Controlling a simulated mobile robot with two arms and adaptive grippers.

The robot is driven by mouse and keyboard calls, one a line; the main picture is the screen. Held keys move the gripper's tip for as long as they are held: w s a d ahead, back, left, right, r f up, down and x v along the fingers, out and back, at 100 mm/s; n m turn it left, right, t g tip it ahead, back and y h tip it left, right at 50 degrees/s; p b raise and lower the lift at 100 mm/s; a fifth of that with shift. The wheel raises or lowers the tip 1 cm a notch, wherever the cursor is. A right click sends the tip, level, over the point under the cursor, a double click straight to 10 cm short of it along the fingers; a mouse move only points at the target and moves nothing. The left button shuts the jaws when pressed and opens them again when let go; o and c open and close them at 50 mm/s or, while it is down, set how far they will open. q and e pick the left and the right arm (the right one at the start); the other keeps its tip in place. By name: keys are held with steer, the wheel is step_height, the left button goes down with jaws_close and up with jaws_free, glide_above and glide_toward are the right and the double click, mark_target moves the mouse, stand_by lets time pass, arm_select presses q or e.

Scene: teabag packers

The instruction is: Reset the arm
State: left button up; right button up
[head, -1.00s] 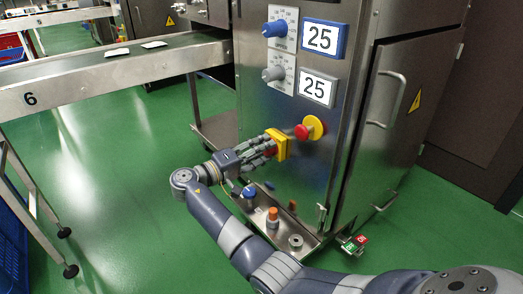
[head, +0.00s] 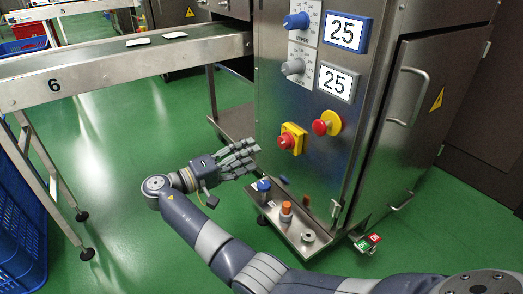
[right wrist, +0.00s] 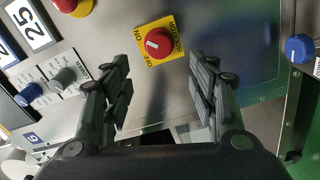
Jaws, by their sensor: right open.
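My right gripper (head: 243,158) is open and empty, in front of the steel packing machine's lower left front. In the right wrist view its two fingers (right wrist: 160,95) stand apart, with a red rotary switch on a yellow plate (right wrist: 159,42) beyond and between them. The plate reads ON, OFF and ISOLATOR. In the head view this red switch (head: 286,141) is up and to the right of the fingertips, clear of them. A red round button on a yellow disc (head: 327,122) is to its right. My left gripper is out of view.
The machine front has a blue knob (head: 297,21), a grey knob (head: 293,67) and two displays reading 25. A steel ledge (head: 270,218) below holds a blue cap and an orange-topped item. A conveyor (head: 120,70) marked 6 runs left. Green floor lies open beneath.

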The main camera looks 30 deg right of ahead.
steer(key=shift+a, duration=0.75)
